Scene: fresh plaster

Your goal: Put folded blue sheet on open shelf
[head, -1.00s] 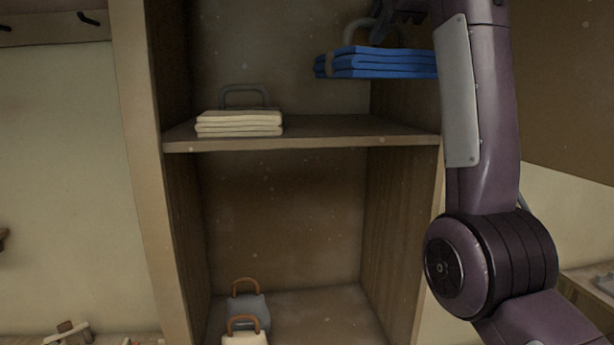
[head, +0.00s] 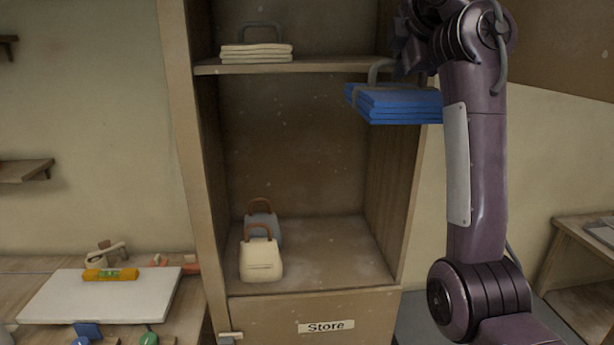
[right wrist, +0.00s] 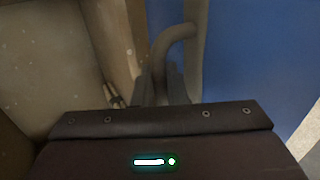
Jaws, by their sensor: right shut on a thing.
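The folded blue sheet (head: 395,104) is a flat stack with a grey loop handle (head: 380,70) on top. My right gripper (head: 404,68) is above it, shut on that handle, its fingertips partly hidden. The sheet hangs roughly level over the right side of the open cupboard, overlapping the upper shelf board's right end in the picture. The right wrist view shows the handle (right wrist: 172,45) at the fingers and blue cloth (right wrist: 255,50) to the right. The open shelf has an upper board (head: 300,67) and a lower floor (head: 330,265). My left gripper is out of view.
A cream folded stack (head: 256,54) with a handle sits on the upper board's left. A cream bag (head: 260,262) and a grey bag (head: 263,226) stand at the lower left. The lower compartment's right side is clear. A drawer labelled Store (head: 326,326) is below.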

